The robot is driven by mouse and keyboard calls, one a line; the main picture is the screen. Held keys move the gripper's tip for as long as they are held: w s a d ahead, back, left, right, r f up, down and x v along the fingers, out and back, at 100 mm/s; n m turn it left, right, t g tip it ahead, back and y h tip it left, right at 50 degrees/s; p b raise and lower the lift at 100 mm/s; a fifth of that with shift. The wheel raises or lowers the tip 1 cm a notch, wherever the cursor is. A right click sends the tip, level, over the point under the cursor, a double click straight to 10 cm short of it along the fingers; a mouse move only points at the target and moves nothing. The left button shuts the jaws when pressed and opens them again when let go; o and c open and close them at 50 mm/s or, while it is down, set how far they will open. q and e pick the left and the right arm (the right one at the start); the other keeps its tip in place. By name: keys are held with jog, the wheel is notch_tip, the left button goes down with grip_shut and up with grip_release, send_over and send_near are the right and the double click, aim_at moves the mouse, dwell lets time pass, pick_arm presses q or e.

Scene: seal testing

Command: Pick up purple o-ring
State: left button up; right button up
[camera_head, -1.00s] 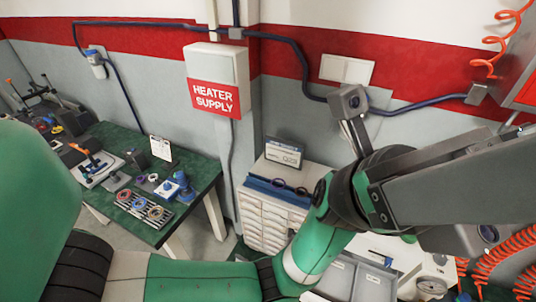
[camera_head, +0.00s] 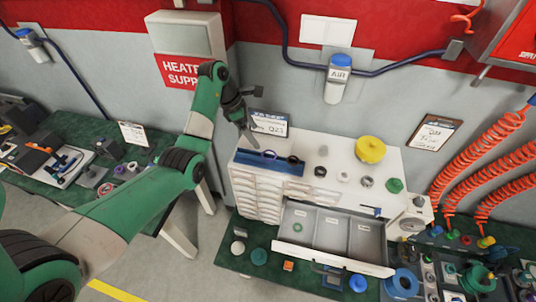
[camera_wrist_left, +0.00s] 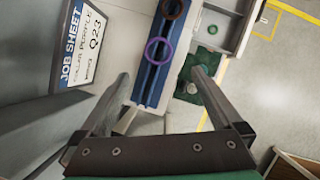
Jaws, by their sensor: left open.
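The purple o-ring (camera_head: 268,152) is on the blue rack (camera_head: 250,161) on top of the white drawer cabinet. In the left wrist view the purple o-ring (camera_wrist_left: 147,50) lies across the rack's dark groove, with a brown-dark ring (camera_wrist_left: 165,10) farther along. My left gripper (camera_head: 256,120) is above and left of the rack in the head view. In the wrist view its open fingers (camera_wrist_left: 163,78) are spread to either side of the rack's line, with nothing between them. The purple o-ring is beyond the fingertips, apart from them. My right gripper is not in view.
A job sheet (camera_head: 270,124) stands behind the rack, close to my left gripper. The white cabinet (camera_head: 330,150) holds a yellow-lidded item (camera_head: 370,149) and small parts. An open grey drawer (camera_head: 330,232) sticks out in front. A green side table (camera_head: 70,190) is at left.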

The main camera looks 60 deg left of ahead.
pick_arm(q)
jog(key=b+x, duration=0.1)
jog(key=x, duration=1)
jog(key=shift+w+f, duration=0.1)
jog(key=shift+w, duration=0.2)
jog(key=c, duration=1.4)
